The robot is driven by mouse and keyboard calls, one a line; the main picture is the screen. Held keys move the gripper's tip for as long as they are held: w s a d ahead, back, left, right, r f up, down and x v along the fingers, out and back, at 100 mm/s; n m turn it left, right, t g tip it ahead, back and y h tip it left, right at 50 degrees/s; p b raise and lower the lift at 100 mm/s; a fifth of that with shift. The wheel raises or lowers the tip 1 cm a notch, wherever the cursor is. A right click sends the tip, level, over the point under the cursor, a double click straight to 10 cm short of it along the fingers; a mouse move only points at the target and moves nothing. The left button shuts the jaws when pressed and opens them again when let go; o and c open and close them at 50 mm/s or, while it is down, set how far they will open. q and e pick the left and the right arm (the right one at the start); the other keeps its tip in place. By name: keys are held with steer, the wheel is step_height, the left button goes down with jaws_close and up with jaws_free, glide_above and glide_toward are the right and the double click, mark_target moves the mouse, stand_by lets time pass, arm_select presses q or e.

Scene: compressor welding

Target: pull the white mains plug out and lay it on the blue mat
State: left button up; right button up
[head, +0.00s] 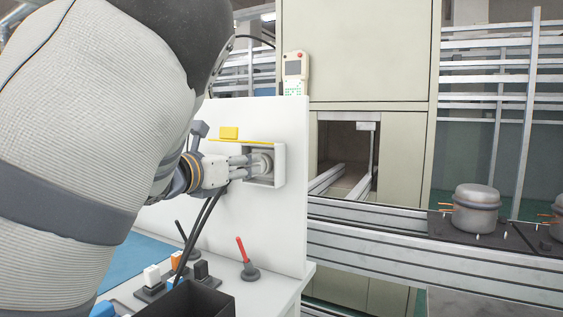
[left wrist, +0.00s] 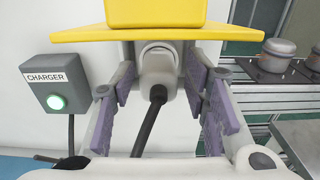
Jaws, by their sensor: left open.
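The white mains plug (left wrist: 158,62) sits in a socket inside a pale box (head: 280,165) on the upright white panel. Its black cable (left wrist: 149,122) comes out toward the wrist camera. My left gripper (head: 256,163) reaches into the box, its fingers open on either side of the plug. In the left wrist view a gap shows between the purple finger pads and the plug; I cannot tell whether any pad touches it. The blue mat (head: 134,257) lies on the bench at lower left, partly hidden by my left arm. My right gripper is not in view.
A yellow shelf (left wrist: 100,36) with a yellow block (left wrist: 155,12) is just above the plug. A grey charger box (left wrist: 55,83) with a lit green button is to its left. Switches, a red lever (head: 243,252) and a black bin (head: 190,300) stand on the bench below.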

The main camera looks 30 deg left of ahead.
arm_select(q)
steer(key=w, duration=0.5)
steer(key=shift+a+f, duration=0.15)
steer(key=shift+a, duration=0.2)
jaws_close()
steer(key=shift+s, duration=0.1)
steer(key=shift+s+f, duration=0.1)
steer(key=shift+s, duration=0.45)
steer(key=shift+s+d, duration=0.15)
steer(key=shift+s, duration=0.9)
steer(key=shift+s+d, duration=0.15)
steer(key=shift+s, duration=0.9)
